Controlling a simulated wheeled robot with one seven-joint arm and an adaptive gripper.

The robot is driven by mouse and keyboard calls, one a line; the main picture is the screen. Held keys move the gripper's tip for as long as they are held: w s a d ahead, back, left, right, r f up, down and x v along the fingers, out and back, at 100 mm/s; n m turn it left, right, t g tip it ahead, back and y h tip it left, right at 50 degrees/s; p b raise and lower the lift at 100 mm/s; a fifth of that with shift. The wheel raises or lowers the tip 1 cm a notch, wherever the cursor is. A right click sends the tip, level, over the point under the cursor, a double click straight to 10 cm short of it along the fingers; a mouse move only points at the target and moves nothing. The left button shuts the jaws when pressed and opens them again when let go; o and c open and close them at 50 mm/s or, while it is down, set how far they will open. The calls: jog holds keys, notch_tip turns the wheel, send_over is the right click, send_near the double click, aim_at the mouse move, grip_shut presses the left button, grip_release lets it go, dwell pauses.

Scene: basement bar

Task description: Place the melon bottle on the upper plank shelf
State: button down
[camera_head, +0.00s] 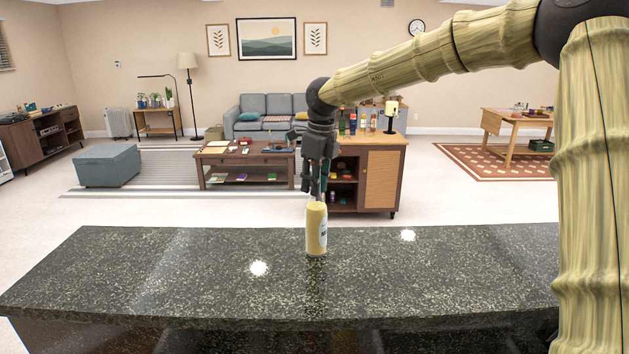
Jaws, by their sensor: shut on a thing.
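A melon-yellow bottle (313,228) with a pale label on its right side is upright at the far part of the dark speckled counter (180,280). Its base is at or very close to the counter top; I cannot tell if it touches. My gripper (316,198) points down at the bottle's top and is shut on it. The fingertips are small and partly hidden around the bottle's top. I cannot make out an upper plank shelf in this view.
Behind the counter stands a wooden cabinet (382,180) with several bottles (363,123) and a lamp on top. A coffee table (220,160), a sofa and a grey ottoman (107,165) are farther back. The counter is clear on both sides of the bottle.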

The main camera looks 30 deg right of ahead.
jog(key=shift+w+f, duration=0.1)
jog(key=shift+f, duration=0.05)
jog(key=c, duration=1.3)
grip_release()
jog(key=shift+f, duration=0.15)
